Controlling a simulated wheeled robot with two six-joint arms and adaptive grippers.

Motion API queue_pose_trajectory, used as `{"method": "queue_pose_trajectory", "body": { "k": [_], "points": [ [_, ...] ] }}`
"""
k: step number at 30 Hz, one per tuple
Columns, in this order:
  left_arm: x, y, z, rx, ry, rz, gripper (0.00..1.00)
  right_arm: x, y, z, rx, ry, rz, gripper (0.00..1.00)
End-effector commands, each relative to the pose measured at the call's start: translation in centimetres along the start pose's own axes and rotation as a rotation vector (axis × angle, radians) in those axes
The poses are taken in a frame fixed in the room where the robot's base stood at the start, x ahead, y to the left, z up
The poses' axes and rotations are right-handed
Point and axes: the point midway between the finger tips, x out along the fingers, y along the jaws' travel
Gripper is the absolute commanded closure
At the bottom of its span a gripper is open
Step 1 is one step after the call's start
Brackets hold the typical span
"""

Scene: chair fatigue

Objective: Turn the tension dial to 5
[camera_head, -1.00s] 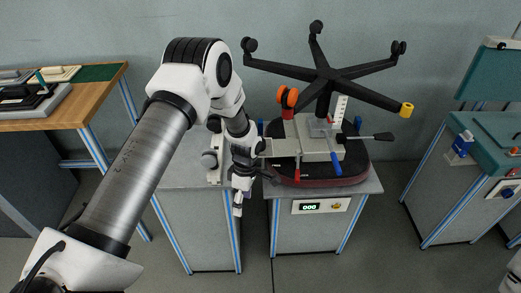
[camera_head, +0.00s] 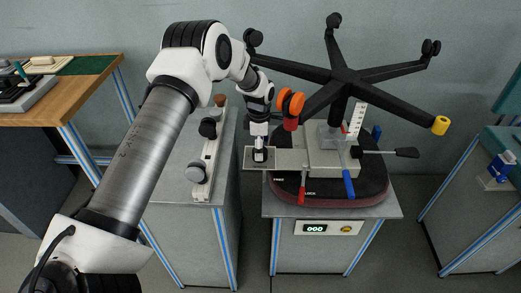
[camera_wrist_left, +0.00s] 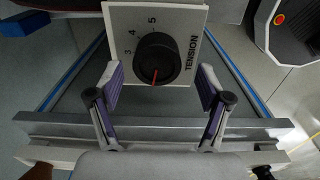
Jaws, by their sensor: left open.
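The black tension dial (camera_wrist_left: 157,58) sits on a white plate (camera_wrist_left: 185,22) marked TENSION, with 3, 4 and 5 legible around its left and top. Its red pointer line aims down and slightly left in the wrist view, away from the 5. My left gripper (camera_wrist_left: 160,86) is open, with its fingertips apart below and to either side of the dial, not closed on it. In the head view my left gripper (camera_head: 259,153) is over the plate (camera_head: 248,162) at the mechanism's left side and hides the dial. My right gripper is out of view.
The upturned black chair base (camera_head: 345,76) stands above the mechanism, with an orange knob (camera_head: 290,103) close to my left wrist. Red (camera_head: 302,188) and blue (camera_head: 348,184) levers stick out in front. A grey bench (camera_head: 162,205) with a fixture stands to the left.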

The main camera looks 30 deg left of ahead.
Motion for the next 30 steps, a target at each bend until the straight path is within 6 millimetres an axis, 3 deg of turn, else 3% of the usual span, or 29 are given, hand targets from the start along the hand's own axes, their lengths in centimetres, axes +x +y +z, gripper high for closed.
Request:
{"method": "queue_pose_trajectory", "body": {
  "k": [4,11,12,17,30],
  "points": [
    [1.9,0.0,0.0,0.000,0.000,0.000,0.22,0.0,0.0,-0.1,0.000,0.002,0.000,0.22],
    [2.2,0.0,0.1,0.001,-0.001,0.001,0.22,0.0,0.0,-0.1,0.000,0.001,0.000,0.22],
    [2.2,0.0,0.1,0.001,-0.001,0.001,0.25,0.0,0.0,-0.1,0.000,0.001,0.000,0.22],
    [2.2,0.0,0.0,0.001,-0.001,0.001,0.82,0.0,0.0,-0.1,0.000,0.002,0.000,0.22],
    [2.1,0.0,0.0,0.046,0.000,0.000,0.82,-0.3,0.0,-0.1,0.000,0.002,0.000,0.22]
  ]
}}
